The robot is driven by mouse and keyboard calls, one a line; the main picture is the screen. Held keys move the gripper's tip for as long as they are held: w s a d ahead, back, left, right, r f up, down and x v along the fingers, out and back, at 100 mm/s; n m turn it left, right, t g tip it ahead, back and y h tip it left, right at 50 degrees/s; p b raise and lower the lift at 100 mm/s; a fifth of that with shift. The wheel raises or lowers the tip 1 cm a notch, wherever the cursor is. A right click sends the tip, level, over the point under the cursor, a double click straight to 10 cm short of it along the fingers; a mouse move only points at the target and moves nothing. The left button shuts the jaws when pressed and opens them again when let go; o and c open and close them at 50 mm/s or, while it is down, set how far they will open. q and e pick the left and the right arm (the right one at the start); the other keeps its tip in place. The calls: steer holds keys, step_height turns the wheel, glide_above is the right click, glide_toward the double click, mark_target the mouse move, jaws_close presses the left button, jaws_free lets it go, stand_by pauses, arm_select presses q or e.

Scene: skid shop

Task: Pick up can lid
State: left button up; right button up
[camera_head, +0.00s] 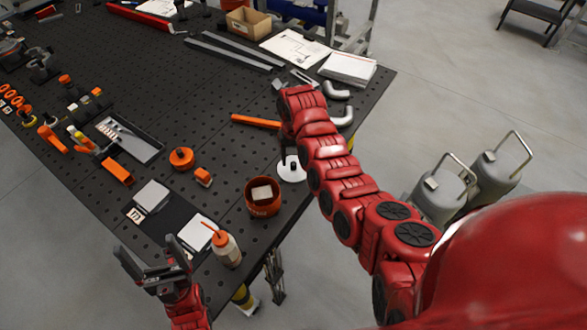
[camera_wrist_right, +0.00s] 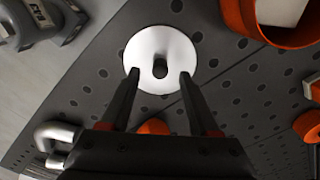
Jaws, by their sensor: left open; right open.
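The can lid (camera_head: 288,174) is a white disc with a black knob, lying flat on the dark perforated table near its right edge. It also shows in the right wrist view (camera_wrist_right: 148,42), top centre. My right gripper (camera_wrist_right: 157,75) is open, its two fingers reaching over the near part of the lid on either side of the knob. Whether they touch the knob I cannot tell. In the head view my arm partly hides the lid. My left gripper (camera_head: 152,262) is open and empty, off the table's front edge at lower left.
An orange can (camera_head: 263,208) with a pale block inside stands left of the lid. A bottle with an orange tip (camera_head: 227,252) stands near the front edge. An orange bar (camera_head: 255,121) and grey bent pipes (camera_head: 338,90) lie beyond the lid. Grey canisters (camera_head: 442,190) stand off the table.

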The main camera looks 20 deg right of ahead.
mark_target(294, 167)
step_height(294, 167, down, 2)
steer(key=shift+s+f+b, duration=0.15)
steer(key=shift+f+b, duration=0.1)
steer(key=shift+b, duration=0.15)
jaws_close()
steer(key=shift+r, duration=0.1)
